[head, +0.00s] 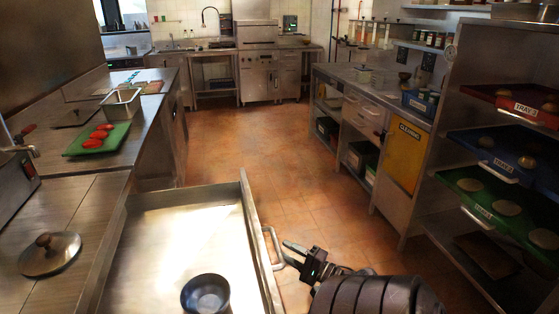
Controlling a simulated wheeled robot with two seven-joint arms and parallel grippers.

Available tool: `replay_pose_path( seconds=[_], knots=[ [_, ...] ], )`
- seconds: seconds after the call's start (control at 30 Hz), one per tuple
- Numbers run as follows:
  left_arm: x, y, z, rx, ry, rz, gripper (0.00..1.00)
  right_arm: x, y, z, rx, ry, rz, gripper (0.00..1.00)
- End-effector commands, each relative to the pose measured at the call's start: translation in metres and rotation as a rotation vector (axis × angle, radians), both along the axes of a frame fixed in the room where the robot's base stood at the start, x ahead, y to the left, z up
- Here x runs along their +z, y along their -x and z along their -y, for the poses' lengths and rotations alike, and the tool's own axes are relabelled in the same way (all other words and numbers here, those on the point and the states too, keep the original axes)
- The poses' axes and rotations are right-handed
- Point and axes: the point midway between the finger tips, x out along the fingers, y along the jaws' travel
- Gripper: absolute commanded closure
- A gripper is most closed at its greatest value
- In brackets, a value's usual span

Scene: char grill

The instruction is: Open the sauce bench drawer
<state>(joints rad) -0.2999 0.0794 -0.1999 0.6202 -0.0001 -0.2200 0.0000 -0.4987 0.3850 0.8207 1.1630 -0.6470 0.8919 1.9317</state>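The sauce bench drawer (176,236) is pulled out from the left bench and shows its bare, bright metal inside. A dark round bowl (206,295) sits in it near the bottom of the head view. The drawer's bar handle (272,246) is on its right-hand front. My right gripper (287,251) is right beside the handle, with its fingers apart and a gap showing between them. Whether a finger touches the bar cannot be told. My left gripper is not in view.
The left bench holds a green board with red slices (97,139), a metal pan (121,102) and a round lid (50,253). A tray shelf (463,150) and a counter (360,84) stand at the right. The tiled floor (257,148) between is clear.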

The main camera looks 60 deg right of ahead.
Motion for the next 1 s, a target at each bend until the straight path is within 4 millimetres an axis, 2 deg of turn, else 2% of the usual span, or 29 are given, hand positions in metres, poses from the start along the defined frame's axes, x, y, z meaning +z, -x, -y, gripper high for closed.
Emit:
replay_pose_path(
  seconds=[0.1,0.3,0.87,0.97,1.0],
  knots=[
    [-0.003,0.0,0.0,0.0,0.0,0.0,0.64,-0.004,0.018,-0.002,0.0,-0.001,-0.002,0.62],
    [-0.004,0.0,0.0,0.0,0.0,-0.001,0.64,-0.004,0.031,-0.003,0.001,-0.001,0.0,0.62],
    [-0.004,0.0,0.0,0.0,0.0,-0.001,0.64,-0.004,0.031,-0.003,0.001,-0.001,0.0,0.62],
    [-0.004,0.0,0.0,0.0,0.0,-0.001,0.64,-0.013,0.031,-0.006,-0.006,0.012,-0.02,0.62],
    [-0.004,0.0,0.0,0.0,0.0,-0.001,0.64,-0.023,0.03,-0.009,-0.014,0.026,-0.043,0.62]
  ],
)
